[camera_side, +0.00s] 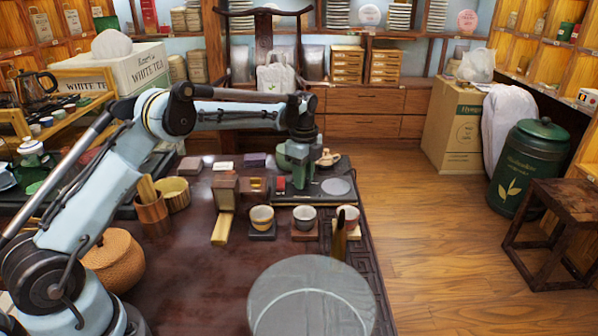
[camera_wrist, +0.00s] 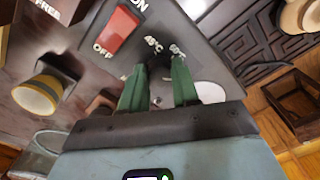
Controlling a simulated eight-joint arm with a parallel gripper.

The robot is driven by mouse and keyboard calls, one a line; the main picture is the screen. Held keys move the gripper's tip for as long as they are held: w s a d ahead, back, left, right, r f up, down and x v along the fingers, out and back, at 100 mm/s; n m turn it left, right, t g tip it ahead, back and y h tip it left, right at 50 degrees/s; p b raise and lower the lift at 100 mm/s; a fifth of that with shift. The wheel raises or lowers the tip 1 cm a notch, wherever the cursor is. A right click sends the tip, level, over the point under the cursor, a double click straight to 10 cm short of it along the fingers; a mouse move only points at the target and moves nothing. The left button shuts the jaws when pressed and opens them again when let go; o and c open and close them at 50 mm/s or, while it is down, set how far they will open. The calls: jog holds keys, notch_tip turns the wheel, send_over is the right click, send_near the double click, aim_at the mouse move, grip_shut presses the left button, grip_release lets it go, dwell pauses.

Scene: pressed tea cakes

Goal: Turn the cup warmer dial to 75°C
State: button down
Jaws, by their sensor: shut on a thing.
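The cup warmer (camera_side: 318,190) is a flat dark unit with a round grey heating plate (camera_side: 336,187) on the right half of the table. The wrist view shows its body (camera_wrist: 195,45), a red rocker switch (camera_wrist: 118,30) marked ON and OFF, and a white 45°C mark. A second temperature mark beside it is partly blurred. My gripper (camera_wrist: 160,72), with green fingers, points down onto the warmer between the switch and the plate. It is shut on the dark dial (camera_wrist: 160,78), which the fingers mostly hide. The dial's pointer and the 75°C mark cannot be made out.
Several small cups stand on coasters in front of the warmer, including a striped one (camera_side: 262,217). Small boxes (camera_side: 224,190) stand at its left. A large translucent round object (camera_side: 312,300) fills the foreground. The table's right edge is close to the warmer.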

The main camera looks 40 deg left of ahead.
dwell(0.4)
jog(key=c, duration=0.8)
grip_release()
notch_tip(320, 180, up, 12)
jog(key=shift+r, duration=0.1)
